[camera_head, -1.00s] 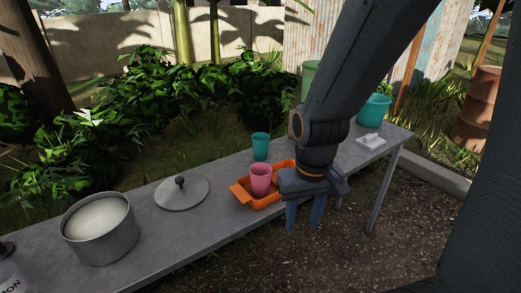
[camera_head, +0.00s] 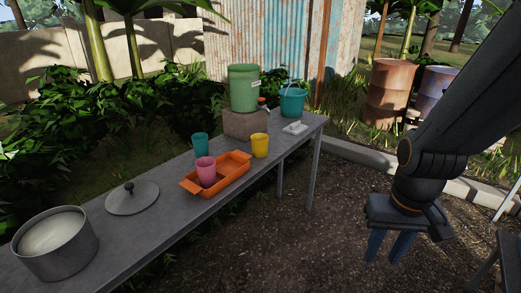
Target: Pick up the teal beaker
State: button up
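The teal beaker (camera_head: 200,145) stands upright on the grey table (camera_head: 146,222), behind the orange tray (camera_head: 237,182). A pink beaker (camera_head: 206,171) stands in the tray's left part and overlaps the teal beaker's lower edge in the picture. A yellow beaker (camera_head: 259,145) stands behind the tray to the right. My gripper (camera_head: 389,246) hangs over the dirt ground, right of the table and well away from the teal beaker. Its two blue fingers point down with a gap between them, and nothing shows between them.
A grey pot (camera_head: 75,260) and a lid (camera_head: 137,203) are on the table's left. A green container (camera_head: 243,88) on a block, a teal bucket (camera_head: 293,101) and a white object (camera_head: 294,128) are at the far end. Bare ground lies right of the table.

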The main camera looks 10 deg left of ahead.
aim_at(201, 146)
jog(key=z, duration=0.05)
jog(key=k, duration=0.3)
jog(key=z, duration=0.35)
jog(key=i, duration=1.45)
jog(key=u, duration=1.45)
jog(key=i, duration=1.05)
jog(key=u, duration=1)
